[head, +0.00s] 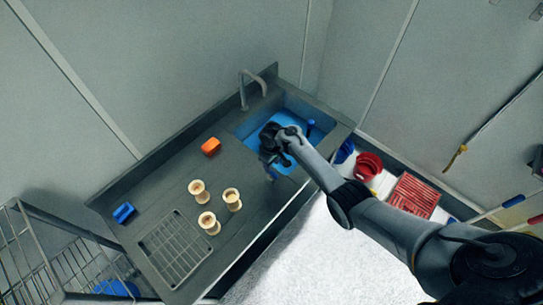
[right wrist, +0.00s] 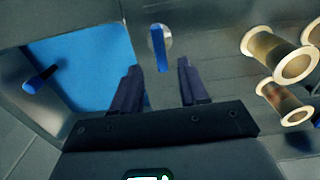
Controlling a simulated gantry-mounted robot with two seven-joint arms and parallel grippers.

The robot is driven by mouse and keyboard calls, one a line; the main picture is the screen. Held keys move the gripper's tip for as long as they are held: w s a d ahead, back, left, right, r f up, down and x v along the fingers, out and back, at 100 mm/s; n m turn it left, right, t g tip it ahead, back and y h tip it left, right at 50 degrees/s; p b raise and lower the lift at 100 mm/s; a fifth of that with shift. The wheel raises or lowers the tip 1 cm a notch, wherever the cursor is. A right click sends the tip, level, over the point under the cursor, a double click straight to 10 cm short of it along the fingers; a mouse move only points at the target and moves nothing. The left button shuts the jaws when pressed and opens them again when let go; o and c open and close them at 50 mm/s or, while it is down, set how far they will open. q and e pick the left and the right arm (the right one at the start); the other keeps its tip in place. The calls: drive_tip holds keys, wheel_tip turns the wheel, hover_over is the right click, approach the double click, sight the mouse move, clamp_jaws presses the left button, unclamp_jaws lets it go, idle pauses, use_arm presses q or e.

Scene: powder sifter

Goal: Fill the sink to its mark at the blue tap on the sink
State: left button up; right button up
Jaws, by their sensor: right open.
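The sink (head: 328,137) is set in the right end of a dark grey counter, and its inside shows bright blue (head: 305,155). A level mark cannot be made out. A curved metal spout (head: 250,84) stands at its back edge. My right gripper (head: 269,166) is over the sink's left front edge. In the right wrist view the open right gripper (right wrist: 158,68) has a blue lever on a round metal base, the tap (right wrist: 157,46), ahead between its fingertips, apart from both. Another blue handle (right wrist: 40,80) stands at the sink's far side. My left gripper is out of view.
Several cream spool-shaped pieces (head: 208,222) stand left of my right gripper on the counter. A drain grid (head: 175,248) is near the front. Red containers (head: 368,165) are right of the sink.

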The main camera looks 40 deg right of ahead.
drive_tip(key=shift+r, duration=2.1)
drive_tip(key=s+a+f+g, duration=0.1)
drive_tip(key=s+f, duration=0.4)
drive_tip(key=s, duration=0.3)
drive_tip(key=s+a+f+g+h, duration=0.1)
drive_tip(key=s+f, duration=0.4)
drive_tip(key=s, duration=0.4)
drive_tip(key=s+a+f+g, duration=0.1)
drive_tip(key=s+f, duration=0.3)
drive_tip(key=s, duration=0.4)
drive_tip(key=s+a+r+t+p, duration=0.1)
drive_tip(key=s+a+r+t, duration=0.2)
drive_tip(key=s+a+r, duration=0.65)
drive_tip(key=w+r+t, duration=0.1)
drive_tip(key=w+r, duration=0.1)
drive_tip(key=r, duration=0.6)
drive_tip(key=w+a+r+t+y, duration=0.1)
drive_tip(key=w+r+t, duration=0.1)
drive_tip(key=r, duration=0.6)
drive_tip(key=shift+w+a+r+t, duration=0.15)
drive_tip(key=shift+w+r+t, duration=0.2)
drive_tip(key=shift+w, duration=0.1)
drive_tip(key=shift+f, duration=0.1)
